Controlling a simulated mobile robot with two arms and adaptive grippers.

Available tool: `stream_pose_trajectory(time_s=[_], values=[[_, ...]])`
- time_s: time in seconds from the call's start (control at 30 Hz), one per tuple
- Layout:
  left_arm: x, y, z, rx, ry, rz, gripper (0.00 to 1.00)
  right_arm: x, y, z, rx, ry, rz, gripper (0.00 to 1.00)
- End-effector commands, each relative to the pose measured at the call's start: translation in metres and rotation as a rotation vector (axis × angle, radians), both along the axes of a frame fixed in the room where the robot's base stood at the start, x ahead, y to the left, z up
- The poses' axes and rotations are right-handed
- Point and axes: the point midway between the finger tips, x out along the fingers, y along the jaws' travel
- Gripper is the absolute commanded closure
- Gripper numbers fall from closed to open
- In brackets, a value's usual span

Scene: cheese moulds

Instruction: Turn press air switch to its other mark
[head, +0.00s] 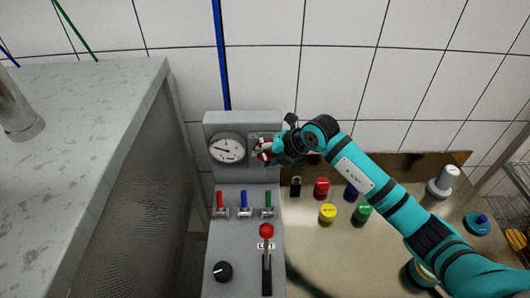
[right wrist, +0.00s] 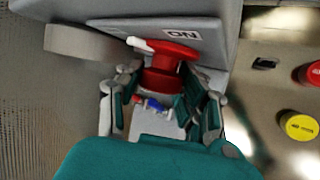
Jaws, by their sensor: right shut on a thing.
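The press air switch (head: 262,150) is a red knob on the grey panel, right of the round gauge (head: 227,148). In the right wrist view the red knob (right wrist: 164,70) has a white pointer that sticks out to the upper left, away from the ON mark (right wrist: 183,34). My right gripper (head: 277,150) reaches the knob from the right in the head view. In the right wrist view its fingers (right wrist: 162,88) are shut on the knob, one on each side. The other mark is not readable. My left gripper is not in view.
Below the switch are red, blue and green valve handles (head: 243,198), a red-topped lever (head: 266,232) and a black dial (head: 222,271). A grey counter (head: 80,110) stands left.

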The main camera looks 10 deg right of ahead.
Motion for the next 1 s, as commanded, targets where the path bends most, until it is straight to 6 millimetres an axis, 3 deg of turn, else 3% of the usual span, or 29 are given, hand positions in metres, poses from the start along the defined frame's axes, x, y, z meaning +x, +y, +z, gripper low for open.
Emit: stream_pose_trajectory(time_s=[0.5, 1.0], values=[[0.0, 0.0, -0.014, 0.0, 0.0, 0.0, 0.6, 0.001, 0.0, -0.001, -0.398, 0.079, 0.0, 0.95], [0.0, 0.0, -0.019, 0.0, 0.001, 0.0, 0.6, 0.0, 0.0, -0.001, -0.511, 0.106, 0.001, 0.95]])
